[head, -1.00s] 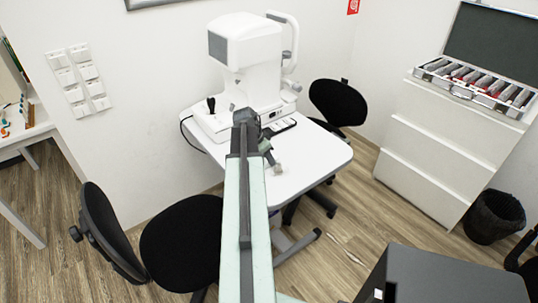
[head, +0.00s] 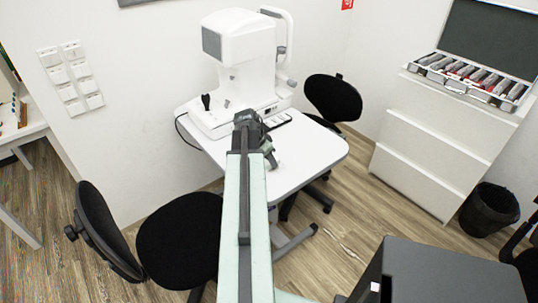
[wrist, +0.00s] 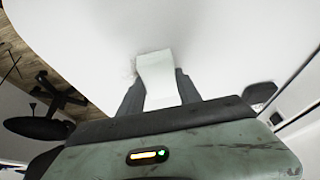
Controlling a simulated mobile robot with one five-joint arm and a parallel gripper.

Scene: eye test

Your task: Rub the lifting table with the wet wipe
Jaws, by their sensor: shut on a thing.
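The lifting table (head: 312,158) has a white top with rounded corners on a grey leg and stands against the wall. It fills most of the wrist view as a pale surface (wrist: 215,45). My gripper (wrist: 158,88) is shut on the white wet wipe (wrist: 156,72), which sticks out between its two dark fingers. In the head view my gripper (head: 269,155) is low over the middle of the table top. The wipe is hard to make out there against the white. A faint shadow lies by its tip; whether it touches the table I cannot tell.
A white eye-testing instrument (head: 240,60) stands on the table's back part, with a dark handset (head: 277,121) beside it. Black chairs stand left (head: 178,240) and behind right (head: 333,97). A white drawer cabinet (head: 435,145) carries an open lens case (head: 470,78). The table's right part is clear.

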